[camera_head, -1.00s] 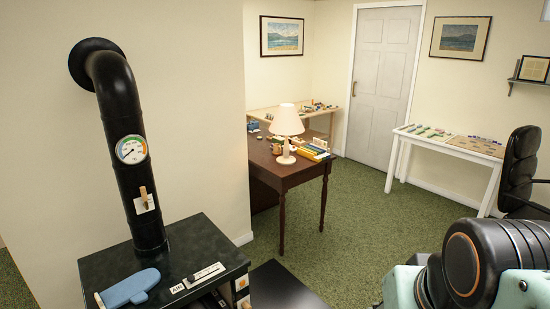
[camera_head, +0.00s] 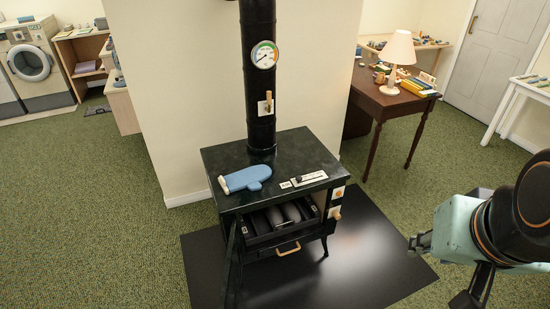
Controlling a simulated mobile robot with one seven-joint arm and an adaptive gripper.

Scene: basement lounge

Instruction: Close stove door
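The black stove (camera_head: 270,225) stands in the middle of the view on a dark floor plate. Its door (camera_head: 233,265) is open, swung out toward me at the front left and seen nearly edge-on. The front opening shows dark rounded shapes inside (camera_head: 285,214). My arm enters at the lower right, with its gripper end (camera_head: 420,243) in the air, well to the right of the stove and apart from the door. Its fingers are too unclear to tell open from shut.
A blue oven mitt (camera_head: 246,178) and a small slider panel (camera_head: 304,179) are on the stove top. The black pipe (camera_head: 259,90) rises behind. A brown desk (camera_head: 390,105) with a lamp (camera_head: 398,60) stands back right. Green carpet around the floor plate (camera_head: 375,245) is free.

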